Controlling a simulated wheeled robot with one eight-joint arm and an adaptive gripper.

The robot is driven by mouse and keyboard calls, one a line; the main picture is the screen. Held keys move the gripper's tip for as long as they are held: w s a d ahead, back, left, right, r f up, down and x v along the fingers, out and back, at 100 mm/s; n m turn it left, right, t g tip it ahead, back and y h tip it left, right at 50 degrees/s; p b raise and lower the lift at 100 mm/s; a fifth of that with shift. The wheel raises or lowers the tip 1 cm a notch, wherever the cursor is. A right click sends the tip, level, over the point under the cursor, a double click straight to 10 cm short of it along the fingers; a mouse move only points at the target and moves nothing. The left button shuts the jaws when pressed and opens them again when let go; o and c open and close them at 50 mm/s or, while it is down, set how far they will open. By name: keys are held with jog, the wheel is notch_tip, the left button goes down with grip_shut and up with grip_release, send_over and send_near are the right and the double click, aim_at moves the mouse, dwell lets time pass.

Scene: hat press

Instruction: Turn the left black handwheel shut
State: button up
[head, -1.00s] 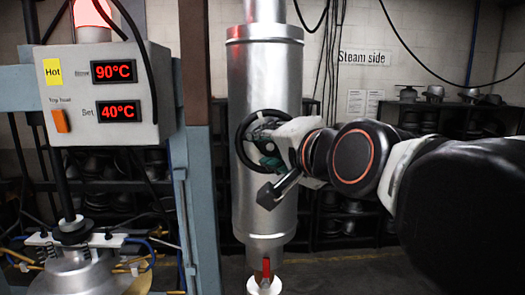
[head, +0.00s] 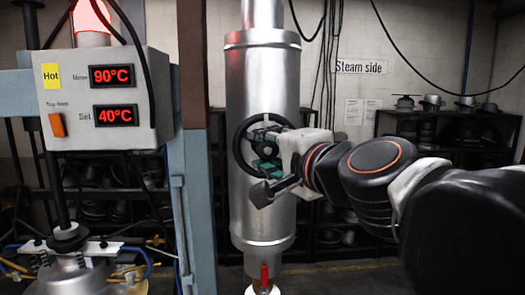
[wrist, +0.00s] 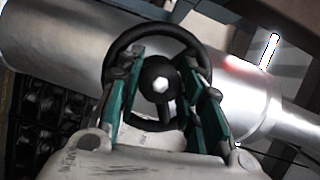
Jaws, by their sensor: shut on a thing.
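The black handwheel (head: 236,150) is mounted on the front of the upright silver cylinder, facing me. My gripper (head: 264,150) is at the wheel, its green-padded fingers one above the other in the head view. In the wrist view, the handwheel's rim (wrist: 158,36) arches beyond the fingers, and its dark hub with a pale centre nut sits between them. My gripper (wrist: 164,72) is shut on the handwheel, one finger on each side of the hub. The exact contact points are partly hidden by the fingers.
The silver cylinder (head: 262,85) stands in the middle, with a red-handled valve (head: 264,274) below it. A control box (head: 105,100) reading 90°C and 40°C is at the left, beside a blue post (head: 198,215). Shelves (head: 450,125) with hat forms stand behind.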

jog(key=shift+f, duration=0.1)
jog(key=o, duration=0.8)
jog(key=shift+c, duration=0.2)
jog(key=shift+s, duration=0.15)
jog(key=v, duration=0.7)
jog(key=shift+s, duration=0.1)
